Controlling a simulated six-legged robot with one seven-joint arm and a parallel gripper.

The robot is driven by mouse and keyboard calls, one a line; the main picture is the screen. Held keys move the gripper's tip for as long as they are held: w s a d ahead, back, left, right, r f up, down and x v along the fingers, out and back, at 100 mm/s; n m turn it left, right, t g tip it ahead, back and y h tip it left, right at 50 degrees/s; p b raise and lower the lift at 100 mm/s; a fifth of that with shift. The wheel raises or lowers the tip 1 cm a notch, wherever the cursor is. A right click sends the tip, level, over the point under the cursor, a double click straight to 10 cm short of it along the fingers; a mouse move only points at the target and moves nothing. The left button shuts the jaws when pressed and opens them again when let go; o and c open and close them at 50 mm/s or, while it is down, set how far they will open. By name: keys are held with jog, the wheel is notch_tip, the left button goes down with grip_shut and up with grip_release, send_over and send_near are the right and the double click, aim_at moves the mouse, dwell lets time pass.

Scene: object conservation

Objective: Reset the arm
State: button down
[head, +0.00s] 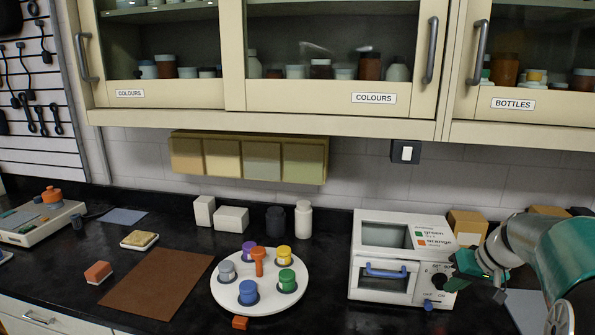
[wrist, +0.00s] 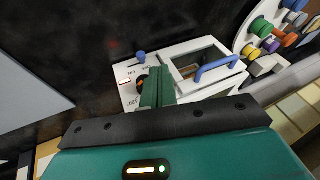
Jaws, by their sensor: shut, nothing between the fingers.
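My arm (head: 545,255) reaches in from the right edge in the head view. My gripper (head: 452,283) is shut and empty, beside the knob side of the white oven-like box (head: 384,237). In the wrist view, my shut green fingers (wrist: 158,88) overlap the front of that box (wrist: 197,92). I cannot tell whether they touch it. The box has a blue door handle (head: 386,272), a dark knob and a small blue button (head: 428,305). A label on its top reads green and orange. My fingers partly hide the control panel in the wrist view.
A round white tray (head: 262,305) holds several coloured lidded pots. A brown mat (head: 157,284), an orange-brown block (head: 98,272) and a sponge-like pad (head: 139,240) lie to the left. White and dark containers stand along the wall. Cabinets (head: 330,105) overhang the counter. Ochre boxes (head: 467,223) stand behind my gripper.

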jog(key=s+a+r+n+h, duration=0.1)
jog(key=s+a+r, duration=0.1)
jog(key=s+a, duration=0.45)
jog(key=s+a+r+h, duration=0.1)
jog(key=s+a+r, duration=0.2)
jog(key=a, duration=0.7)
jog(key=s+a+f+n+h, duration=0.1)
jog(key=s+a+f, duration=0.1)
jog(key=s+a, duration=0.6)
jog(key=s, duration=0.3)
jog(key=shift+t, duration=0.4)
jog(key=shift+s, duration=0.1)
